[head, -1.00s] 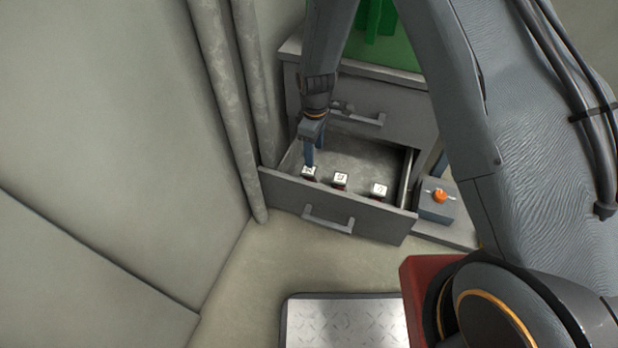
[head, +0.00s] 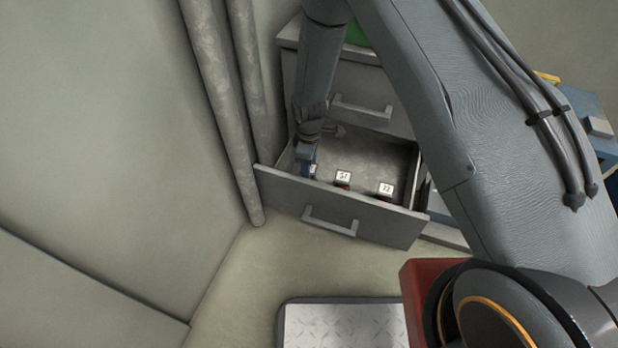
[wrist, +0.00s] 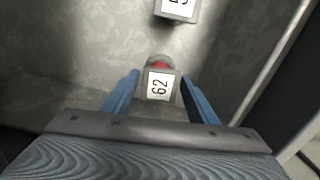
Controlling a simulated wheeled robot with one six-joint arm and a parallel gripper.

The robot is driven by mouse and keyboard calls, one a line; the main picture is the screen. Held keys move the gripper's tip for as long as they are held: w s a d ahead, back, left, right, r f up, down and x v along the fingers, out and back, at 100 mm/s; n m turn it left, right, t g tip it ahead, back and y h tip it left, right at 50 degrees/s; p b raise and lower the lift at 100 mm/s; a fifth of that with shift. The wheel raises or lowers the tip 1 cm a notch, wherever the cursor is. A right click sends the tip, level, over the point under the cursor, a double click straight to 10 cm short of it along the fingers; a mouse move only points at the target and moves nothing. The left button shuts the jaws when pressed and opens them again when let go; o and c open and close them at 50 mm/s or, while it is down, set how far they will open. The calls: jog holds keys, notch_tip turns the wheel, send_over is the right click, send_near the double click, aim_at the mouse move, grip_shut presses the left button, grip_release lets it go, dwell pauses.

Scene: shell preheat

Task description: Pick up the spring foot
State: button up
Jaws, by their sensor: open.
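Small parts with white number labels stand in the open drawer (head: 335,213). One part, labelled 62 (wrist: 159,87), has a rounded grey end and a bit of red, and it sits between my fingers in the wrist view. It looks like the spring foot, but its body is mostly hidden. My gripper (wrist: 161,80) is open, with a blue finger on each side of it; I cannot tell whether they touch it. In the head view my gripper (head: 308,166) is low inside the drawer's left end, hiding most of this part.
A middle labelled part (head: 343,177) and a right one (head: 385,189) stand along the drawer front. The drawer's rear floor is bare. The shut upper drawer (head: 345,95) is behind. Pipes (head: 235,120) stand close on the left.

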jog(key=shift+f, duration=0.5)
jog(key=c, duration=1.1)
